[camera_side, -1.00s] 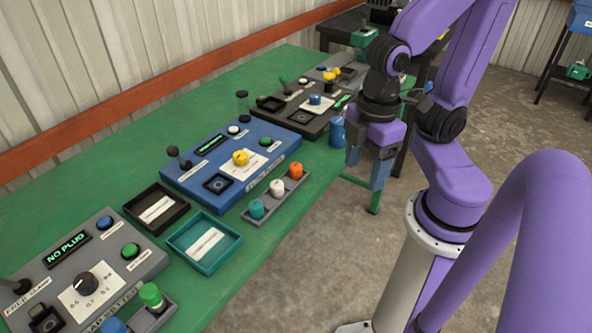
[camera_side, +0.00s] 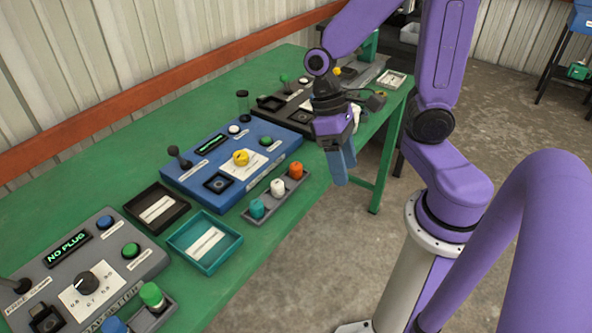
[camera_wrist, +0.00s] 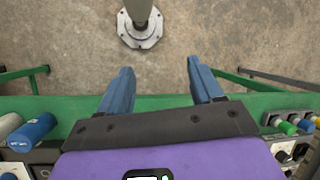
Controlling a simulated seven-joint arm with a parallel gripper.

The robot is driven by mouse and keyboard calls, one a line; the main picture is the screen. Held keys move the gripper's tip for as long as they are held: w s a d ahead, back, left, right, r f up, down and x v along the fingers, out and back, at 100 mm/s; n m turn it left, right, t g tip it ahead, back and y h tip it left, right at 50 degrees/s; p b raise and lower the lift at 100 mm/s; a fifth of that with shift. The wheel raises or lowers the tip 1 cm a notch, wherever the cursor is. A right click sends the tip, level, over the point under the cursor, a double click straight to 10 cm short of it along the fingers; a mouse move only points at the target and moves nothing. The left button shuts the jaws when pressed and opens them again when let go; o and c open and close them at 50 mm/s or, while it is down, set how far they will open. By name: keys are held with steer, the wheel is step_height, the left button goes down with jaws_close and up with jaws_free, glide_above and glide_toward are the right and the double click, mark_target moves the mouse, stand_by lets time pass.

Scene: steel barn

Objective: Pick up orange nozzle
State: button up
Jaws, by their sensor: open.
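The orange nozzle (camera_side: 296,170) stands at the far right end of a small grey rack (camera_side: 250,222) in the side view, beside a white nozzle (camera_side: 277,187) and a teal nozzle (camera_side: 257,208). My gripper (camera_side: 342,172) appears to the right of the orange nozzle, apart from it, with its blue fingers pointing down. In the wrist view my gripper (camera_wrist: 160,75) is open, with nothing between the fingers. I cannot make out the orange nozzle in the wrist view.
A blue control panel (camera_side: 215,170) with a yellow knob stands behind the rack on the green table (camera_side: 90,190). A teal tray (camera_side: 205,243) and a black tray (camera_side: 156,210) lie to its left. In the wrist view a blue cylinder (camera_wrist: 32,132) is at left and several small coloured pieces (camera_wrist: 288,127) at right.

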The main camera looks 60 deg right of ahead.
steer(key=m, duration=0.2)
steer(key=m+t+y, duration=1)
steer(key=m+y, duration=0.1)
steer(key=m, duration=1.3)
glide_toward(296, 170)
steer(key=w+a+r, duration=0.3)
steer(key=r, duration=0.1)
steer(key=shift+s+a+f, duration=0.1)
steer(key=shift+f, duration=3.05)
steer(key=shift+x, duration=1.15)
steer(key=shift+w+a+f, duration=0.15)
steer(key=shift+w+a, duration=0.1)
steer(key=shift+a, duration=0.05)
steer(key=c, duration=1.1)
